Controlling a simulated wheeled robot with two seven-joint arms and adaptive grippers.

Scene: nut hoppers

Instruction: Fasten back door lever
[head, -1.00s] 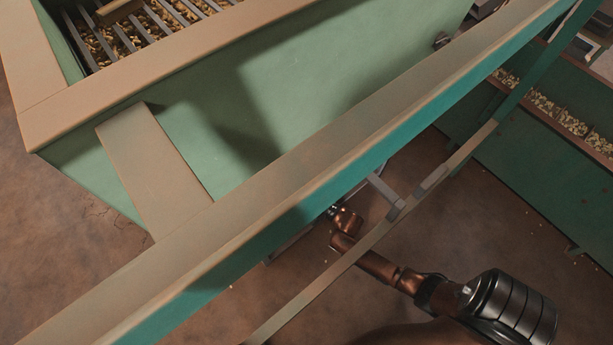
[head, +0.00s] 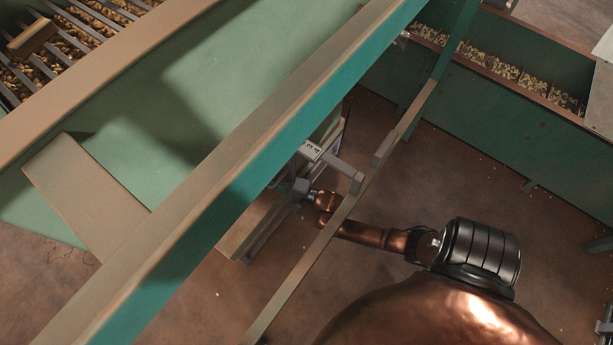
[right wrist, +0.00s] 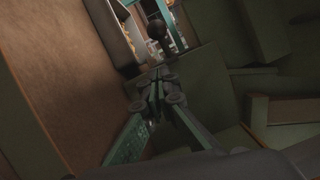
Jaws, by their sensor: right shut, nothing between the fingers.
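In the right wrist view a dark lever with a round black knob (right wrist: 157,30) stands just beyond my right gripper (right wrist: 158,88). The gripper's fingers are shut with nothing between them. They point toward the knob; I cannot tell whether they touch it. In the head view my right arm reaches in from the lower right, and its dark wrist end (head: 300,190) is under the green beam, beside a grey bar (head: 335,165) with a small white marked plate. The fingertips and the knob are hidden there. My left gripper is in neither view.
A long green beam (head: 250,170) and a thinner rail (head: 330,235) cross in front of the hopper (head: 210,75). Nuts lie under its grate at upper left. Another green trough (head: 510,125) with nuts stands at right. Brown floor (head: 440,165) is open between.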

